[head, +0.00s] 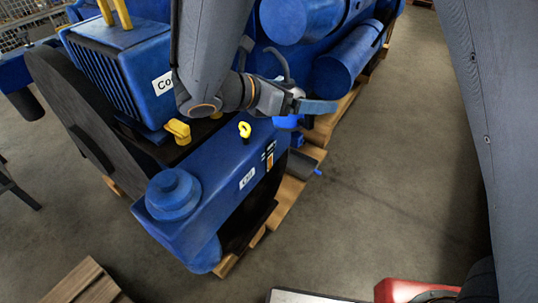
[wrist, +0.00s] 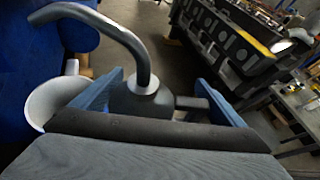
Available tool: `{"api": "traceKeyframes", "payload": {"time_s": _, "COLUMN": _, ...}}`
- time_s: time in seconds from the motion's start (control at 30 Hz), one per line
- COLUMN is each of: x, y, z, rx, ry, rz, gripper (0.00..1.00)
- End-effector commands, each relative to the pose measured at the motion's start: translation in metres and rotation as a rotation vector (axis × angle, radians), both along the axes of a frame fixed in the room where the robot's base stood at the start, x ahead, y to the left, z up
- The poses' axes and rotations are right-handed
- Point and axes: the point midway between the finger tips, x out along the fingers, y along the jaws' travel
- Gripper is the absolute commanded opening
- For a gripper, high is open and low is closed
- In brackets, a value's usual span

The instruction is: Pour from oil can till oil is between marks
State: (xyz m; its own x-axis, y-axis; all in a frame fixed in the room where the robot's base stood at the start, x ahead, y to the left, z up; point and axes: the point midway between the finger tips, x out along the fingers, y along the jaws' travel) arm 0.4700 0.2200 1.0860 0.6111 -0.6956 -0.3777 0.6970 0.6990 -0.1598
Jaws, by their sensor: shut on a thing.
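My gripper (head: 312,105) is shut on the grey oil can (wrist: 140,98), seen between its two blue fingers in the wrist view. The can's curved metal spout (wrist: 128,30) arches up and to the left. In the head view the can is mostly hidden by my gripper, but its dark spout (head: 281,62) shows. Below and left is the blue housing (head: 205,190) labelled "Oil", with a yellow ring (head: 245,129) on top. An upright amber gauge (head: 269,161) with pale marks beside it is on its face; the exact oil level is too small to read.
A pale round cup or funnel (wrist: 48,102) is left of the can in the wrist view. The blue engine (head: 300,20) stands on a wooden pallet (head: 290,192). A yellow part (head: 178,131) sticks up behind the housing. The floor (head: 390,170) to the right is clear.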

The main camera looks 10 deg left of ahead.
Motion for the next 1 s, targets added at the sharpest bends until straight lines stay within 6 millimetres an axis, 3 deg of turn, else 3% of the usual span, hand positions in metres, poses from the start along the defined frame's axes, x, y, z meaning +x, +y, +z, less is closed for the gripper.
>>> {"api": "traceKeyframes", "payload": {"time_s": 1.0, "x": -0.003, "y": -0.003, "z": 0.010, "rx": -0.056, "ry": 0.056, "rz": -0.001, "gripper": 0.57}}
